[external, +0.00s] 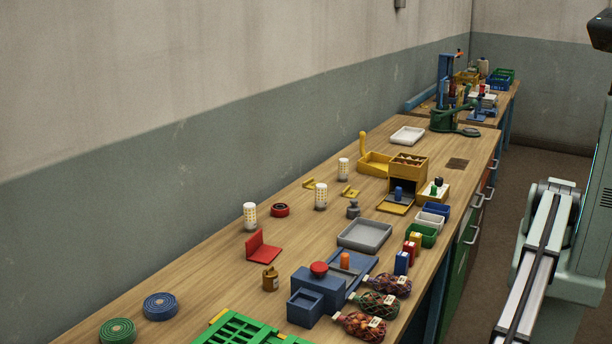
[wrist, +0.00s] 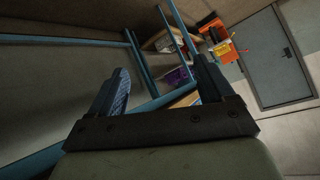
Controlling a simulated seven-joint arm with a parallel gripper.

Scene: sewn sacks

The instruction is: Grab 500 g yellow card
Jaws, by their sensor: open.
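A small yellow card-like pack (external: 416,238) stands upright on the bench at the back of a short row. A red pack (external: 409,252) and a blue pack (external: 401,263) stand in front of it. Their printing is too small to read, so I cannot confirm a 500 g mark. My gripper (wrist: 161,65) is open and empty in the wrist view, tilted toward the room beside blue metal legs. The yellow pack is not recognisable there. In the external view my arm is at the right, away from the bench top, and the gripper does not show.
Netted sacks (external: 379,304) lie in front of the packs. A green bin (external: 421,235) stands just behind them and a grey tray (external: 364,235) to their left. A blue box with a red button (external: 319,285) is nearer.

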